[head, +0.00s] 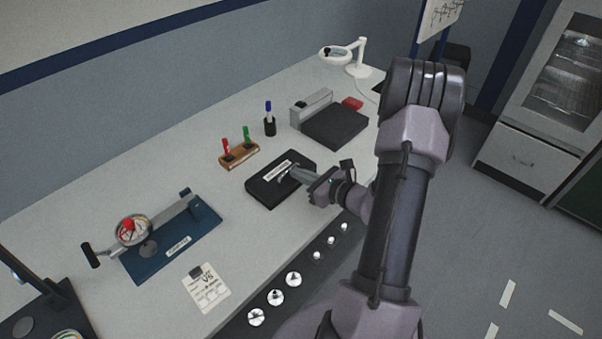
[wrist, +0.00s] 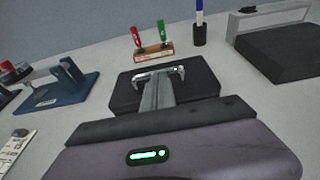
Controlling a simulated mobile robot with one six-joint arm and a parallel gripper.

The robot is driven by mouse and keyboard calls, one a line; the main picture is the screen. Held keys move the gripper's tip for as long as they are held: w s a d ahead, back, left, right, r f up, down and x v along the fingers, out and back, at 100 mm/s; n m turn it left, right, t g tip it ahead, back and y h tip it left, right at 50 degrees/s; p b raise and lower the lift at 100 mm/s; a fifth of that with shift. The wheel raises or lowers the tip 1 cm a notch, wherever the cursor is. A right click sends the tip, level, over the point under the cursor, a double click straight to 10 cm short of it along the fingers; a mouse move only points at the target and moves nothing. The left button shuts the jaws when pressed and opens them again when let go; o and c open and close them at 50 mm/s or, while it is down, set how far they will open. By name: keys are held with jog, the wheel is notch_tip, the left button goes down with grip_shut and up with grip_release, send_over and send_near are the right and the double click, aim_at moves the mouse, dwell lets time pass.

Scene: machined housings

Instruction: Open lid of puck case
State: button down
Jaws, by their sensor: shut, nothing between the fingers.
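The puck case appears to be the flat black case (head: 266,193) with a light label on top, lying near the middle of the bench. It also shows in the wrist view (wrist: 206,82). Its lid looks down, and no gap shows along its edge. My gripper (head: 287,171) reaches in from the right, with its fingers shut and empty over the top of the case.
A wooden block with red and green pens (head: 239,155) stands behind the case, with a pen cup (head: 270,126) nearby. A dark box with a grey back (head: 336,128) is at the back right. A blue fixture (head: 172,246) lies at the left. Several round knobs line the front edge.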

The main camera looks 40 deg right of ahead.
jog(key=shift+w+r+p, duration=0.1)
jog(key=shift+r+p, duration=0.2)
jog(key=shift+p, duration=0.15)
jog(key=w+r+g+p, duration=0.5)
jog(key=w+g+p, duration=0.1)
jog(key=p, duration=1.3)
jog(key=shift+a+r+g+h, duration=0.2)
jog(key=shift+r+g+h, duration=0.2)
jog(key=shift+g, duration=0.4)
